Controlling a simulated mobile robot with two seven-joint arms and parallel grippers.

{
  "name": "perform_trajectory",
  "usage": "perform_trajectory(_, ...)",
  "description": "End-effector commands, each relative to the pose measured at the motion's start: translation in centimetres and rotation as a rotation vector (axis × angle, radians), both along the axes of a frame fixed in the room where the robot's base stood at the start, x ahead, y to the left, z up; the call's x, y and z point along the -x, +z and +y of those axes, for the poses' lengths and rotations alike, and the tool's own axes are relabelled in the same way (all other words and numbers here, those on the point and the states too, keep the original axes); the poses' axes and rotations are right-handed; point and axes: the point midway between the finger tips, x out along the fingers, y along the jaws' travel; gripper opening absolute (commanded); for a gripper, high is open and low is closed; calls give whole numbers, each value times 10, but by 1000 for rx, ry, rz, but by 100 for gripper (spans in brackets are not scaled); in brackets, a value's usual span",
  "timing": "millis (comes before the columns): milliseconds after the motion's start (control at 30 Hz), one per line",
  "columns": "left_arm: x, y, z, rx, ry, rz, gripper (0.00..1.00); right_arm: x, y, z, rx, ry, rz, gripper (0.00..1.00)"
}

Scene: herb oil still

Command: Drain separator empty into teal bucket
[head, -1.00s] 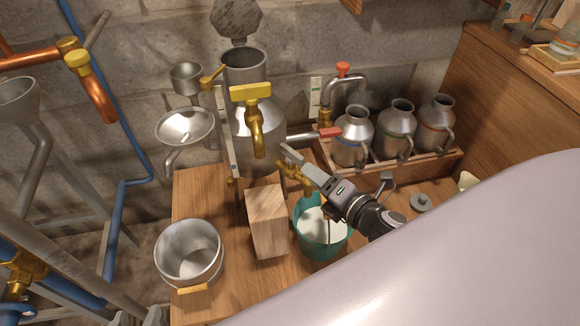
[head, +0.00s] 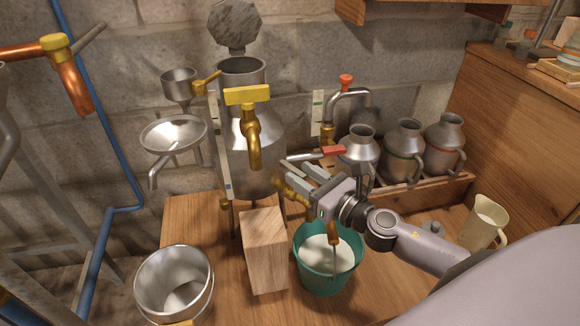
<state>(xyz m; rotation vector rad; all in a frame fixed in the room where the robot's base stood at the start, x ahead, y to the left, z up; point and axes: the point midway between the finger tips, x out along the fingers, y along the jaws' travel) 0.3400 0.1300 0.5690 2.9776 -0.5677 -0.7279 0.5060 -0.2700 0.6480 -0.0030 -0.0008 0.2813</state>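The separator (head: 252,150) is a grey metal vessel on legs at the table's back, with a large yellow-handled tap (head: 252,125) on its front. A lower brass tap (head: 291,187) sticks out to its right, partly hidden by my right gripper. The teal bucket (head: 326,284) stands below on the table and holds white, cloudy liquid (head: 322,252). My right gripper (head: 300,170) is above the bucket, close to the brass tap; its fingers look apart, with nothing seen between them. Contact with the tap cannot be told. My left gripper is not in view.
A wooden block (head: 264,250) stands left of the bucket, and a metal pail (head: 174,285) stands farther left. Several metal jugs (head: 404,147) sit in a wooden rack behind. A red-handled pipe (head: 333,150) is above the gripper. A cream pitcher (head: 482,225) stands at right.

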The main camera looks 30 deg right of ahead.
Motion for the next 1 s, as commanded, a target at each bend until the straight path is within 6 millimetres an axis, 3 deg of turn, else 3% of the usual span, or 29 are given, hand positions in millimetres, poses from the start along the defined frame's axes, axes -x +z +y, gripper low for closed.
perform_trajectory(333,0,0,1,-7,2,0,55,-36,0,10,-3,-2,0,40)
perform_trajectory(767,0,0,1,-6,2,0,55,-43,-1,12,-3,-1,2,40)
perform_trajectory(800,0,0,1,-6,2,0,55,-43,-1,12,-3,-1,2,37)
perform_trajectory(900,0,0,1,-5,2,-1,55,-43,-1,12,-3,-1,2,4)
perform_trajectory(1000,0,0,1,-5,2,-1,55,-43,0,12,-3,-1,2,0)
